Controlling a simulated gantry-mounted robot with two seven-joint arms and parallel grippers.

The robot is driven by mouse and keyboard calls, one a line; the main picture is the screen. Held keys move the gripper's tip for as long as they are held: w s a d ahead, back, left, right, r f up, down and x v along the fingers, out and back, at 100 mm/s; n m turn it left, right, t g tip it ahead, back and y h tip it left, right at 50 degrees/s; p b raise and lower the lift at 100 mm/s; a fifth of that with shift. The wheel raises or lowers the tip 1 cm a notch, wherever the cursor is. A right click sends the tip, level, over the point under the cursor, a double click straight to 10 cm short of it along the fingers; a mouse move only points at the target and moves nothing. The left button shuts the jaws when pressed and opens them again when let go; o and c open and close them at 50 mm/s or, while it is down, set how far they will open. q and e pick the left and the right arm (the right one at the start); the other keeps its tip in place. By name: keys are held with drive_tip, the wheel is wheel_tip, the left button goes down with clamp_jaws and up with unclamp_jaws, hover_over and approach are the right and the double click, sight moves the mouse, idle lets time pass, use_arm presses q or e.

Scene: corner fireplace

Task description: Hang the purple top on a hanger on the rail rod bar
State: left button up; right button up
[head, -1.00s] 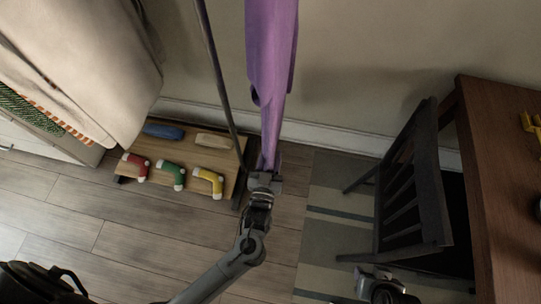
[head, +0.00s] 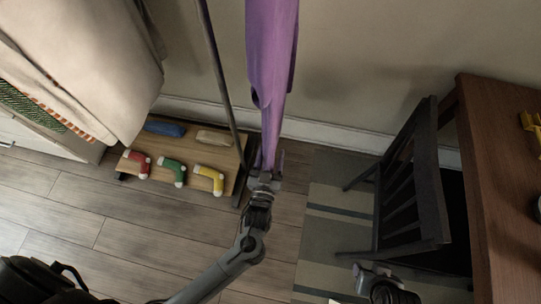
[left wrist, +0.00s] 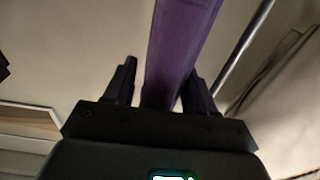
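The purple top (head: 270,60) hangs down as a long narrow strip in the head view; its upper end is out of frame. My left gripper (head: 266,163) is at its lower end, with a finger on each side of the cloth. In the left wrist view the purple cloth (left wrist: 176,45) passes between the spread fingers, with a gap showing beside the left finger. My right gripper (head: 374,271) is low near the chair, and its fingers are unclear. A thin dark pole (head: 218,70) rises left of the top. The hanger and the rail bar are not visible.
Pale garments (head: 80,60) hang at the upper left. A dark chair (head: 412,190) and a brown table (head: 500,180) stand at the right.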

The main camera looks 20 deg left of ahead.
use_arm(q)
drive_tip(key=shift+o, duration=1)
drive_tip(key=shift+s, duration=0.1)
